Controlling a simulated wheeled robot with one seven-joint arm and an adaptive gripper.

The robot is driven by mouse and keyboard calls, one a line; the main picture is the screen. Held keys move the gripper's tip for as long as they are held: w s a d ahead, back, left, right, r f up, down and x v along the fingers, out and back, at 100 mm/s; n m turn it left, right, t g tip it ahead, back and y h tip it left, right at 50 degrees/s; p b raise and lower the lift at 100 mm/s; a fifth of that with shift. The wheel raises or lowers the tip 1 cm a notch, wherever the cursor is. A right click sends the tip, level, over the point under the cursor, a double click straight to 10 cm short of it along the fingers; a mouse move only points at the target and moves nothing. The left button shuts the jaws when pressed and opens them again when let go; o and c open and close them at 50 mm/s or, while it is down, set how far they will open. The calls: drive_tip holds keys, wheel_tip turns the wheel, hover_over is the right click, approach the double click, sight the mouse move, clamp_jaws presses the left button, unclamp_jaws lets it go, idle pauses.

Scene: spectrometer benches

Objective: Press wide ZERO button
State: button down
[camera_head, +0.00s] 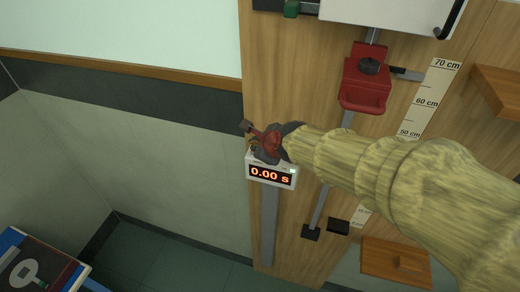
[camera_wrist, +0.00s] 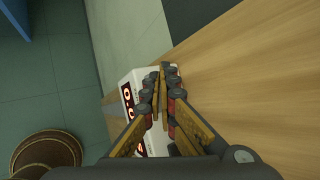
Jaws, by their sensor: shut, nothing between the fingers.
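A white timer box (camera_head: 289,183) with a red "0.00 s" display is mounted on the wooden board. In the wrist view the timer box (camera_wrist: 141,76) is partly behind my fingers, its display at the left. My gripper (camera_head: 249,130) is at the top of the timer box in the head view. The wrist view shows my gripper (camera_wrist: 162,84) with its fingers together and nothing between them. The ZERO button cannot be made out; my gripper covers part of the box. I cannot tell whether the fingertips touch the box.
A red clamp (camera_head: 366,80) sits on a rail on the wooden board (camera_head: 285,75), beside a centimetre scale (camera_head: 427,100). Wooden shelves stick out at the right. A blue-edged box (camera_head: 38,265) stands at lower left.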

wheel_tip(320, 180, up, 6)
drive_tip(key=p, duration=0.6)
drive_tip(key=shift+p, duration=0.4)
idle(0.5)
